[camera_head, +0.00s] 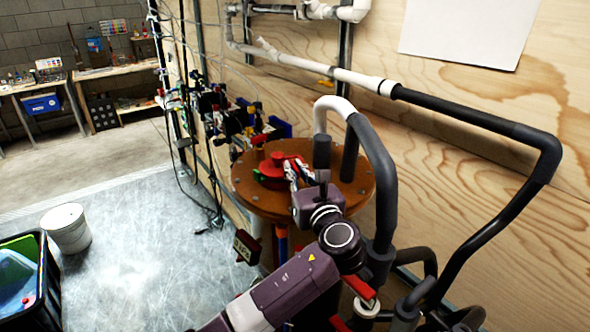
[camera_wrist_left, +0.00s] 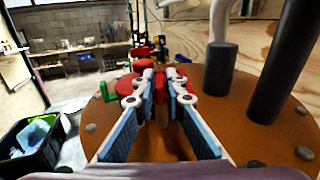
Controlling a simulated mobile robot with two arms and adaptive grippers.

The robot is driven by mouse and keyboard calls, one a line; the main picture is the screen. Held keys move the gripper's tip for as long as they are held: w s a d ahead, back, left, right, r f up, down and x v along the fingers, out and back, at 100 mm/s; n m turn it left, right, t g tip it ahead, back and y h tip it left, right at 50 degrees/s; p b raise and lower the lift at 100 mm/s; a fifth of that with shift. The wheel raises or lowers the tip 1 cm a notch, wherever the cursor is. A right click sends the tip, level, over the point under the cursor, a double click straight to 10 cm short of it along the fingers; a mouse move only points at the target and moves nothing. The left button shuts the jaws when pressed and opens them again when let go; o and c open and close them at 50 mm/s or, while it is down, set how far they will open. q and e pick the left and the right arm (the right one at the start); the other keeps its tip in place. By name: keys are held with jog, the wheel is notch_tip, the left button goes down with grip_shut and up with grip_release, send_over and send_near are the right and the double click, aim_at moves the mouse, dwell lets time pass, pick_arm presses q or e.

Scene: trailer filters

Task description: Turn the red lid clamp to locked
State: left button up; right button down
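The red lid clamp (camera_head: 272,167) sits on the round brown lid (camera_head: 254,198) in the head view. Its red body (camera_wrist_left: 126,84) also shows in the left wrist view, partly behind the fingers. My left gripper (camera_head: 295,168) is over the lid, right beside the clamp, with its two fingers pointing at it. In the left wrist view, the fingertips (camera_wrist_left: 160,76) stand on either side of a red part, with a narrow gap between them. I cannot tell whether they press on it. My right gripper is not in view.
A dark upright post (camera_head: 322,151) and a thick black hose (camera_head: 378,170) rise close to my left gripper. Red and blue valves (camera_head: 222,112) line the plywood wall behind. A white bucket (camera_head: 66,228) and a black crate (camera_head: 40,300) stand left on the open floor.

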pick_arm(q)
jog(key=shift+o, duration=1.1)
jog(key=v, duration=1.2)
